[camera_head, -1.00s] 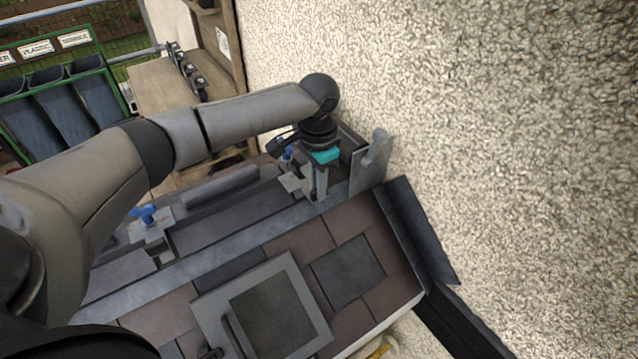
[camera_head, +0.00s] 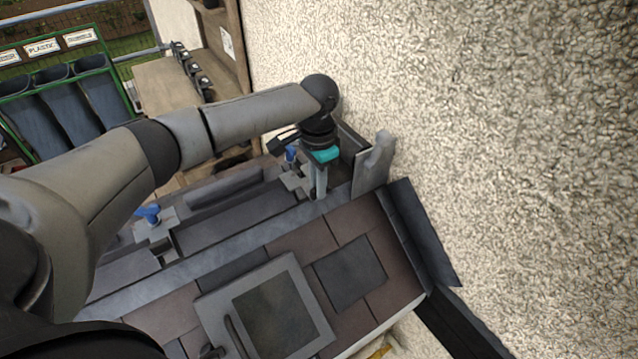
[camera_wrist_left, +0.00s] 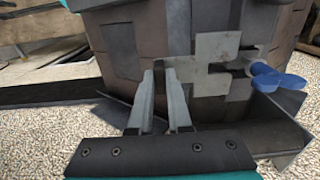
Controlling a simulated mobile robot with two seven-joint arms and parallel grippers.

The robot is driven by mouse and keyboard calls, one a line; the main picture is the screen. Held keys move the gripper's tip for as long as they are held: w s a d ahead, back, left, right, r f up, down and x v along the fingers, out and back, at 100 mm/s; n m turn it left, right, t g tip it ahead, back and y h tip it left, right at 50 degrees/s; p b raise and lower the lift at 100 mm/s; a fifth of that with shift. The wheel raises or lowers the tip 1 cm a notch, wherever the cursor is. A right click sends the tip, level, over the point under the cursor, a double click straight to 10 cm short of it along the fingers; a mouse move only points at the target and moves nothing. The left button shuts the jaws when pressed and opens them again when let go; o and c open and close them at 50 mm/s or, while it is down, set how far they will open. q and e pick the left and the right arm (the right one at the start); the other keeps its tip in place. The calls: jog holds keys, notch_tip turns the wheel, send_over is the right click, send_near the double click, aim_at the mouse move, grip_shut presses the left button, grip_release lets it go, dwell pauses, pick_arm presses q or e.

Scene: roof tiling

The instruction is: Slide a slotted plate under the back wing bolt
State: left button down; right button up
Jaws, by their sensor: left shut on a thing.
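The back blue wing bolt (camera_head: 291,153) stands near the wall end of the roof ridge, partly behind my left wrist. It also shows in the left wrist view (camera_wrist_left: 278,79), right of my fingers. A grey slotted plate (camera_wrist_left: 215,84) lies beside this bolt, its notch edge close to the bolt's stem; whether it is under the bolt is unclear. My left gripper (camera_head: 318,190) points down at the ridge; its fingers (camera_wrist_left: 161,68) are shut on the slotted plate, the grip itself partly hidden. The front blue wing bolt (camera_head: 148,213) stands over another grey plate (camera_head: 160,229). My right gripper is not seen.
A rough pale wall (camera_head: 480,110) rises close on the right, with an upright grey piece (camera_head: 374,165) beside my gripper. A roof window (camera_head: 268,312) and brown tiles (camera_head: 300,240) lie in front. Bins (camera_head: 68,115) stand far left.

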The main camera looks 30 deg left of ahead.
aim_at(306, 182)
pick_arm(q)
jog(key=shift+w+a, duration=0.1)
jog(key=shift+a, duration=0.05)
jog(key=shift+w+a, duration=0.25)
jog(key=shift+a, duration=0.1)
dwell(0.4)
jog(key=shift+w+a+p, duration=0.1)
jog(key=shift+a+p, duration=0.1)
jog(key=shift+p, duration=0.3)
jog(key=shift+w+a, duration=0.25)
jog(key=shift+a, duration=0.2)
dwell(0.4)
jog(key=shift+w+a, duration=0.15)
jog(key=shift+a, duration=0.05)
dwell(0.5)
jog(key=shift+w+a+f, duration=0.15)
jog(key=shift+w+a, duration=0.05)
jog(key=shift+a, duration=0.15)
jog(key=shift+w+a+f, duration=0.15)
jog(key=shift+w+a, duration=0.1)
jog(key=shift+a, duration=0.2)
dwell(1.0)
